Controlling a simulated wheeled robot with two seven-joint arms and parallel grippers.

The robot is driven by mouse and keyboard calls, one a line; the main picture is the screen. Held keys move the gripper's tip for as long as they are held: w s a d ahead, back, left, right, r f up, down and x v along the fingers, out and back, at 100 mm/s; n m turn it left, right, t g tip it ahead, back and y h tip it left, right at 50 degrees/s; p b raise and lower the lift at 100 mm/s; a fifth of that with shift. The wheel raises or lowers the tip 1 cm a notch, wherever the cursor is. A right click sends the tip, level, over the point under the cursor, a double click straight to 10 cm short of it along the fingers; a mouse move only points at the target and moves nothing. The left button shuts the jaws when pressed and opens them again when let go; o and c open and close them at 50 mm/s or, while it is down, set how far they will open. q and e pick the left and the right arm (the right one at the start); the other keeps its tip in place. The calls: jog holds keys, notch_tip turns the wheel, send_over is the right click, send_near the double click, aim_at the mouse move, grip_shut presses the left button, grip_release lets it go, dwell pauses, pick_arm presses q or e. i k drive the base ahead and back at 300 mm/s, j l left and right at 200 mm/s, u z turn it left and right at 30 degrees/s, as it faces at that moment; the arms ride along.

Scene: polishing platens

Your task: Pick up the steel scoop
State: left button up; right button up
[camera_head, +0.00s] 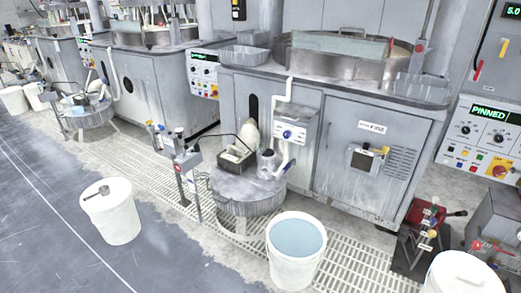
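A small metal object that looks like the steel scoop (101,190) lies on top of a white bucket (115,222) at the left. A thin handle seems to point left from it, but it is too small to make out well. The bucket stands upright on the dark floor, apart from the machines. Neither of my grippers shows in the head view.
An open white bucket of bluish liquid (296,262) stands at front centre. A round grey drum (250,203) with items on top is behind it. Grey polishing machines (365,160) line the back. Another white bucket (465,275) is front right. Dark floor (40,220) around the left bucket is clear.

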aim_at(104, 190)
jog(key=u, duration=1.25)
jog(key=i+j, duration=0.1)
jog(key=i, duration=0.15)
